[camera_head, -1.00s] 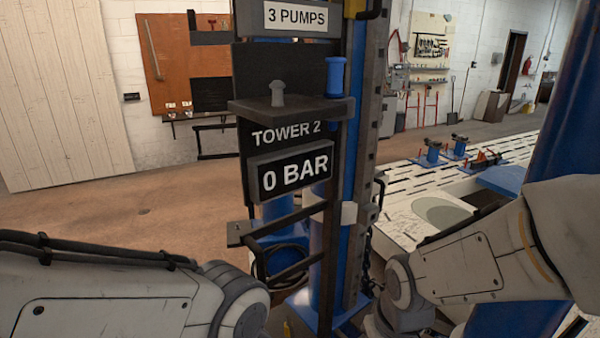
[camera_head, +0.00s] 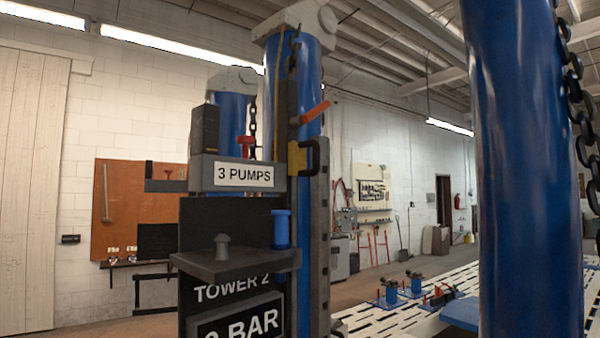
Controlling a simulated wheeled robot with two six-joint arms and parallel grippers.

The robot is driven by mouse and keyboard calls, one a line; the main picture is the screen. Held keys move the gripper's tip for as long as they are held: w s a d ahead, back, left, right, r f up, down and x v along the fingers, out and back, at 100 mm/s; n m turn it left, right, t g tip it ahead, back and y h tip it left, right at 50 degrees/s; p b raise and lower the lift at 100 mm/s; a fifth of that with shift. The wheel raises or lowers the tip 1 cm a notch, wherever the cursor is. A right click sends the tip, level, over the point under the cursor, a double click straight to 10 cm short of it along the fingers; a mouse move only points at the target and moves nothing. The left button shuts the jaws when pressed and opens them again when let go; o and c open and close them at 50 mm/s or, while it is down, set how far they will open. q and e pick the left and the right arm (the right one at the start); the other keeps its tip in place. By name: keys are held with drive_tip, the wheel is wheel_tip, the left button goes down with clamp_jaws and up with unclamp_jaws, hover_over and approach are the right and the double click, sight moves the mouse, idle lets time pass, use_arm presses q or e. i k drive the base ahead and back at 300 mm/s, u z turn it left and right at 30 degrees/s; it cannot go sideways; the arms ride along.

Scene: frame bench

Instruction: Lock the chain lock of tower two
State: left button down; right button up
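Tower two is a blue column (camera_head: 308,85) with a grey cap, left of centre. Its panel (camera_head: 222,220) reads "TOWER 2" above a gauge plate (camera_head: 240,322) cut off at the bottom edge. A dark chain runs down the column's upper front. An orange lever (camera_head: 313,112) sticks out up and to the right, above a yellow and black bracket (camera_head: 312,156) beside the toothed rail (camera_head: 320,240). I cannot tell which of these parts is the chain lock, or its state. Neither gripper nor arm is in view.
A large blue column (camera_head: 525,170) fills the right, with a heavy chain (camera_head: 580,110) beside it. A "3 PUMPS" sign (camera_head: 243,175) and a small shelf (camera_head: 235,262) stick out from tower two. A slotted white bench (camera_head: 415,316) lies at lower right.

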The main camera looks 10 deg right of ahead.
sight(296, 121)
drive_tip(key=u, duration=0.55)
drive_tip(key=k, duration=1.3)
drive_tip(key=z, duration=0.25)
drive_tip(key=i, duration=0.8)
drive_tip(key=z, duration=0.45)
drive_tip(key=i, duration=0.75)
drive_tip(key=u, duration=0.25)
